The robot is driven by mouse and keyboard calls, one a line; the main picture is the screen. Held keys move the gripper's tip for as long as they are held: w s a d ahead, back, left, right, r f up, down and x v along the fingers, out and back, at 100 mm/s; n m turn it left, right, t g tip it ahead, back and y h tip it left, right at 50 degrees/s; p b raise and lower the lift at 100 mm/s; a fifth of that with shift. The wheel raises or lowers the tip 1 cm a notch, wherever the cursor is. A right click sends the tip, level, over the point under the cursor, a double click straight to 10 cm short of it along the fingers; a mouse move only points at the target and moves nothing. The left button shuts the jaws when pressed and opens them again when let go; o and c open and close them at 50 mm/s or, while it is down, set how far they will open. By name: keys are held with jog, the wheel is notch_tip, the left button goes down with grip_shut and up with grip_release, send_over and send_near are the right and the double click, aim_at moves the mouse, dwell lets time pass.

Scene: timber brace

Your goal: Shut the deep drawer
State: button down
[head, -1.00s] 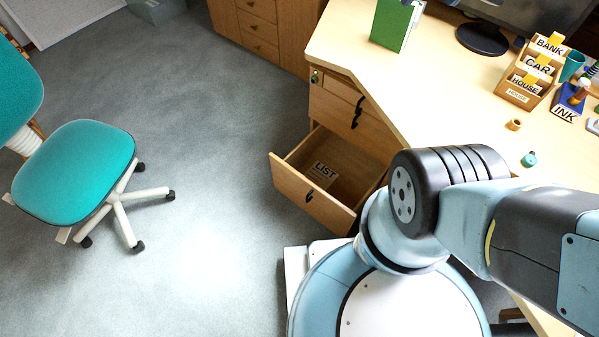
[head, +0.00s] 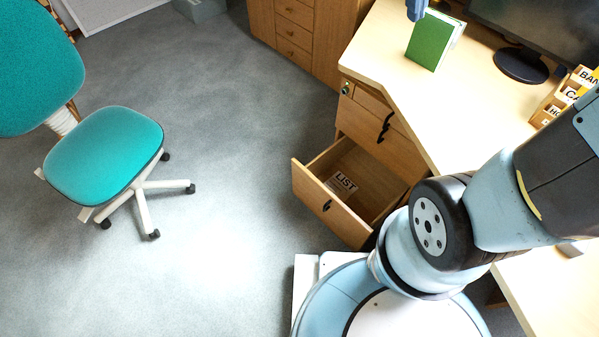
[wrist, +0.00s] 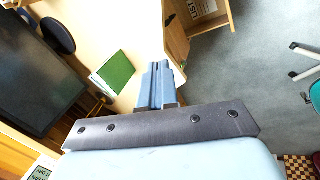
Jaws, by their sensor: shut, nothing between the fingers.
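The deep drawer (head: 328,204) is the lowest one in the wooden desk pedestal and stands pulled well out. A paper marked LIST (head: 343,184) lies inside it. Part of the open drawer also shows at the top of the wrist view (wrist: 211,24), with the paper (wrist: 203,8) in it. My gripper (wrist: 158,68) is shut and empty, its blue fingers together. It is apart from the drawer, over the desk side near the green book. A blue tip at the top edge of the head view looks like my gripper (head: 416,9).
The green book (head: 435,40) stands on the desktop (head: 385,50) near a monitor (head: 545,35). Closed drawers with dark handles sit above the open one. A teal chair (head: 105,150) stands left; the grey floor (head: 230,160) between is clear. My base is close to the drawer's front.

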jog(key=w+a+f+n+h, duration=0.2)
jog(key=w+a+f+n, duration=0.2)
jog(key=a+f, duration=0.45)
jog(key=w+a+f+n+t+h, duration=0.1)
jog(key=w+a+f+n, duration=0.3)
jog(key=f, duration=0.7)
jog(key=w+a+f+n+h, duration=0.2)
jog(key=w+a+f+n, duration=0.15)
jog(key=a+f, duration=0.55)
jog(key=s+a+f+n+t, duration=0.1)
jog(key=s+a+f+n, duration=0.15)
jog(key=f, duration=0.65)
jog(key=s+a+f+n+t, duration=0.15)
jog(key=a+f, duration=0.25)
jog(key=f, duration=0.6)
jog(key=n+y, duration=0.1)
jog(key=n, duration=0.5)
send_near(304, 174)
jog(key=shift+t, duration=0.45)
jog(key=d+f, duration=0.1)
jog(key=f, duration=0.1)
jog(key=w+d+f, duration=0.1)
jog(key=d+f, duration=0.1)
jog(key=shift+w, duration=0.25)
jog(key=shift+w+d, duration=0.3)
jog(key=shift+w, duration=0.1)
